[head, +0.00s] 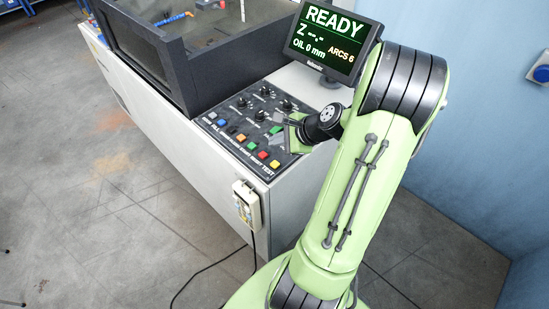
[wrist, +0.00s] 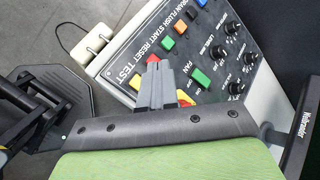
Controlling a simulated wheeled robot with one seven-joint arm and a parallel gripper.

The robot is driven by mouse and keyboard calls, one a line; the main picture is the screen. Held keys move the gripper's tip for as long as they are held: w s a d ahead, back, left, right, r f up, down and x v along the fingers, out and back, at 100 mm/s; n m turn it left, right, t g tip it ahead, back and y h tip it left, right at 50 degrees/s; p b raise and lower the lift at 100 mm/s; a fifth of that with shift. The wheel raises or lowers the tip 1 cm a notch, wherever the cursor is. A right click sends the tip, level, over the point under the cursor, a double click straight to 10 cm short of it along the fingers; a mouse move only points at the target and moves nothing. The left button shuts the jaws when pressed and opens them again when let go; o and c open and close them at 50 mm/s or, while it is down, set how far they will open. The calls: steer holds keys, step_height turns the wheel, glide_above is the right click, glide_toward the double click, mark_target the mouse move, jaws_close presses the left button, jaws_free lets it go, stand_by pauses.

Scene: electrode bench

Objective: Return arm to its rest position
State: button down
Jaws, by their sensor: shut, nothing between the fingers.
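My green arm reaches up from the lower right in the head view and bends over the bench at the control panel (head: 212,119). My gripper (head: 283,123) is over the panel's right part, partly hidden by the wrist. In the wrist view my gripper (wrist: 154,72) shows its grey fingers together, with nothing between them. The fingertips overlap the red button in that picture, near the labels RESET and TEST. I cannot tell whether they touch the panel.
A monitor (head: 333,39) reading READY, OIL 0 mm and ARCS 6 stands close behind my wrist. A dark tank (head: 150,50) stands left of the panel. A pendant (head: 246,206) hangs on the bench front, its cable on the floor. A blue wall (head: 480,130) is at right.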

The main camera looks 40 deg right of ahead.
steer(key=shift+f, duration=0.15)
stand_by(0.5)
steer(key=s+a+r+n+g+h, duration=0.15)
steer(key=a+r+n, duration=0.25)
steer(key=a+n, duration=0.4)
steer(key=s+a+r+n+g, duration=0.25)
steer(key=a+r+n, duration=0.25)
steer(key=a+n, duration=0.3)
steer(key=s+a+r+n, duration=0.4)
steer(key=s+a+n, duration=0.3)
steer(key=s, duration=0.3)
steer(key=shift+s+n+t, duration=0.3)
steer(key=shift+n, duration=0.4)
steer(key=shift+r+h, duration=0.1)
steer(key=shift+h, duration=0.15)
